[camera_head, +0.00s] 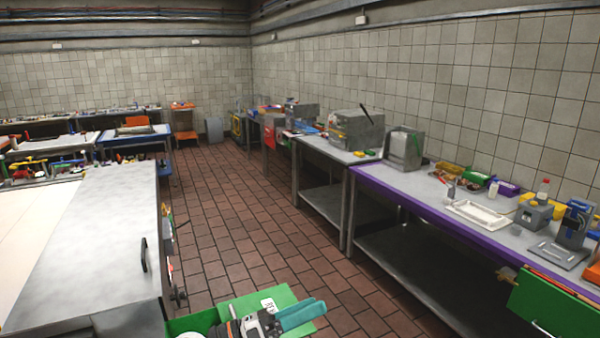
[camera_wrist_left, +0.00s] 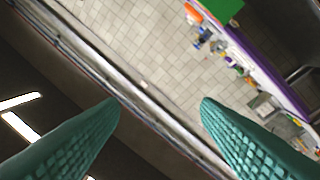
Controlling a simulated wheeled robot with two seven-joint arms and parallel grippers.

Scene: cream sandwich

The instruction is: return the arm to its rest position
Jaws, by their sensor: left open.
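My left gripper (camera_head: 312,306) is low in the head view, near the bottom centre, with its teal fingers pointing right. In the left wrist view its two ridged fingers (camera_wrist_left: 161,104) stand apart with nothing between them. That view faces the tiled wall and ceiling, tilted. My right gripper is in neither view.
A metal counter (camera_head: 100,215) is on the left. A purple-edged workbench (camera_head: 415,203) on the right carries a white tray (camera_head: 478,215) and several items. Brick-tiled floor (camera_head: 240,220) is clear between them.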

